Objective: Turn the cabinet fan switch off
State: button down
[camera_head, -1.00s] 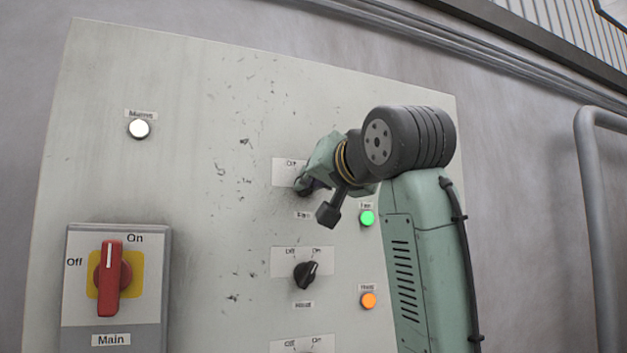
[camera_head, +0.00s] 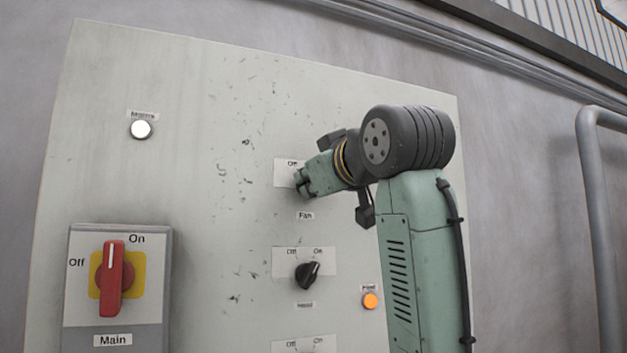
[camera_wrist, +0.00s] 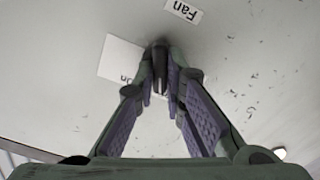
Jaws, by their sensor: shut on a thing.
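The fan switch shows in the wrist view as a dark knob (camera_wrist: 160,62) between my fingertips, on a white plate where part of "On" reads. In the head view my gripper (camera_head: 303,184) covers the knob. Its plate (camera_head: 283,171) shows "Off" at its left, and the "Fan" label (camera_head: 305,216) is just below. My gripper is shut on the knob at the panel face. The angle of the knob is hard to read. The green fan lamp is hidden behind a dark part of my wrist.
The grey panel (camera_head: 200,120) carries a second black switch (camera_head: 307,275) below, an orange lamp (camera_head: 370,300), a white mains lamp (camera_head: 140,129) and a red main switch (camera_head: 112,278). A pipe (camera_head: 597,200) stands at the right.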

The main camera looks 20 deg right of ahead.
jog(key=shift+n, duration=0.6)
jog(key=c, duration=1.7)
grip_release()
jog(key=shift+o, duration=0.2)
jog(key=s, duration=1.2)
jog(key=shift+d, duration=0.2)
